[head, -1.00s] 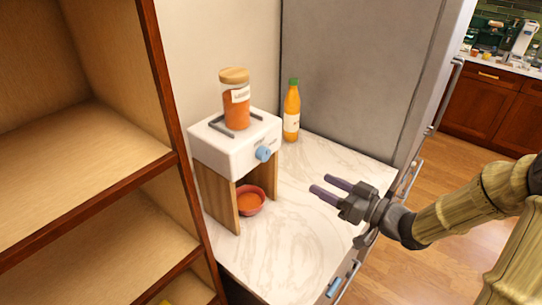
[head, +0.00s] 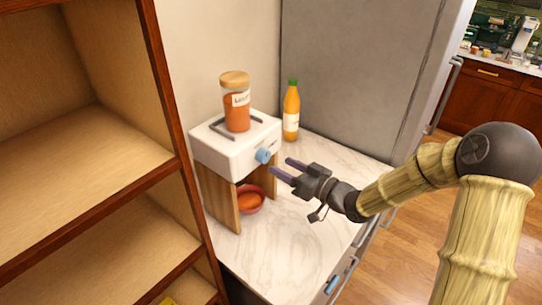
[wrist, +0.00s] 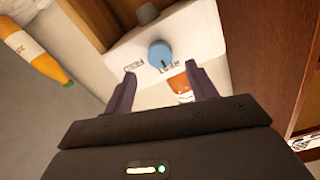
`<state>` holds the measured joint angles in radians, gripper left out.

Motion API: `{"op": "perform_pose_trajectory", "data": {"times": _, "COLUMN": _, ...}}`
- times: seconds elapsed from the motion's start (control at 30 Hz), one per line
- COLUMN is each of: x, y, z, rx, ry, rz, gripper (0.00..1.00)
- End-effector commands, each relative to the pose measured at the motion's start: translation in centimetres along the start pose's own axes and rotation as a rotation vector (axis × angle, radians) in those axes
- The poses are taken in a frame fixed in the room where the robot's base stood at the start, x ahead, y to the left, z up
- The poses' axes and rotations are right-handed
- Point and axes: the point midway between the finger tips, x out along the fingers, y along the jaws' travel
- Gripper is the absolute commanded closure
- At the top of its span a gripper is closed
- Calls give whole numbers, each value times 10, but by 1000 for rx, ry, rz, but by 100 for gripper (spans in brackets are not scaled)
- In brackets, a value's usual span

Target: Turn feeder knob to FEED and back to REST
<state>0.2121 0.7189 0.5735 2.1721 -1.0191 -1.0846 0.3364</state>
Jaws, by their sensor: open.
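The feeder (head: 222,153) is a white box on wooden legs on the marble counter. Its blue knob (head: 263,155) is on the front face. A jar (head: 236,108) of orange contents with a wooden lid stands on the feeder. A red bowl (head: 250,199) with orange contents sits under it.
An orange bottle (head: 291,111) with a green cap stands behind the feeder to the right. A wooden shelf unit (head: 178,160) is close on the left. A grey panel (head: 365,75) rises behind the counter. The front right counter top (head: 300,232) is clear.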

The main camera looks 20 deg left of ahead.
Motion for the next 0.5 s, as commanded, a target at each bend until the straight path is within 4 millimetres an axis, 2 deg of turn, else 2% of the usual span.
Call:
{"op": "perform_pose_trajectory", "data": {"times": 0.1, "x": 22, "y": -2, "z": -2, "rx": 2, "ry": 1, "rz": -4, "gripper": 43}}
{"op": "perform_pose_trajectory", "data": {"times": 0.23, "x": 42, "y": -1, "z": -2, "rx": 1, "ry": 1, "rz": -2, "gripper": 43}}
{"op": "perform_pose_trajectory", "data": {"times": 0.33, "x": 51, "y": -1, "z": -1, "rx": 0, "ry": 0, "rz": -2, "gripper": 43}}
{"op": "perform_pose_trajectory", "data": {"times": 0.5, "x": 56, "y": 0, "z": 0, "rx": 0, "ry": 0, "rz": 0, "gripper": 43}}
